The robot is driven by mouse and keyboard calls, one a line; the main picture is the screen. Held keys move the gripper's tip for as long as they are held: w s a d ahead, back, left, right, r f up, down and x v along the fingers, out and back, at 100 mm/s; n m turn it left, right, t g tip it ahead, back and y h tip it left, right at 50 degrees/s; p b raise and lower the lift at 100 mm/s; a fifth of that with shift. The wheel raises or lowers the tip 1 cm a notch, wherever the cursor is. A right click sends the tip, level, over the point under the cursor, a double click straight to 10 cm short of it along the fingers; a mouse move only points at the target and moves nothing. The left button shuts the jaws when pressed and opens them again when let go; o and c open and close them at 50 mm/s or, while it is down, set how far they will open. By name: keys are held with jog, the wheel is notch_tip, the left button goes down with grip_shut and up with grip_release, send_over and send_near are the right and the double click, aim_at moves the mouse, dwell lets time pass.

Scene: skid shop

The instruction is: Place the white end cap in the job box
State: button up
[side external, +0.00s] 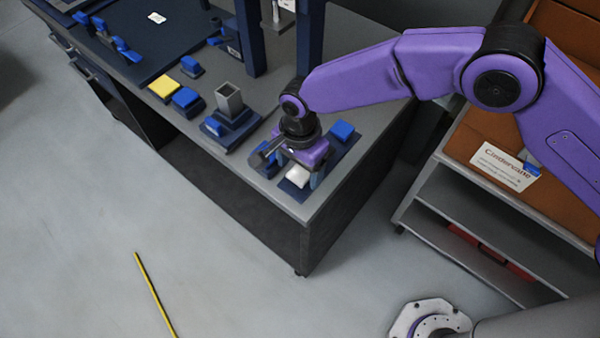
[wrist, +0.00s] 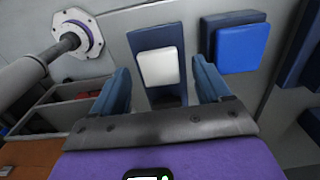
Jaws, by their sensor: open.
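The white end cap (side external: 298,176) sits on a dark blue pad near the bench's front corner. In the wrist view the white end cap (wrist: 158,68) lies between my two blue fingers, with the dark blue pad (wrist: 157,36) showing around it. My gripper (side external: 291,168) is low over the cap and open; the wrist view shows my gripper (wrist: 162,78) with a gap on both sides of the cap. I cannot tell how far the fingertips are above the pad. I cannot tell which thing is the job box.
A blue block (side external: 342,130) on its own pad stands close behind my gripper, and a grey square tube (side external: 228,98) stands left of it. Further left are a yellow block (side external: 164,87) and several blue pieces. A shelf unit (side external: 455,215) with a labelled card (side external: 505,167) stands right.

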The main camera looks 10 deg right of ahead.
jog(key=shift+f, duration=1.3)
jog(key=c, duration=1.1)
jog(key=shift+r, duration=0.15)
jog(key=shift+r, duration=0.5)
notch_tip(320, 180, up, 2)
jog(key=shift+r, duration=0.15)
jog(key=s+d+r, duration=0.2)
jog(key=d+r, duration=0.1)
jog(key=s+d+r, duration=0.3)
jog(key=d, duration=0.1)
jog(key=s+d+r, duration=0.3)
jog(key=d, duration=0.1)
jog(key=shift+s+d+r, duration=0.1)
jog(key=shift+s+r, duration=0.1)
jog(key=shift+r, duration=0.05)
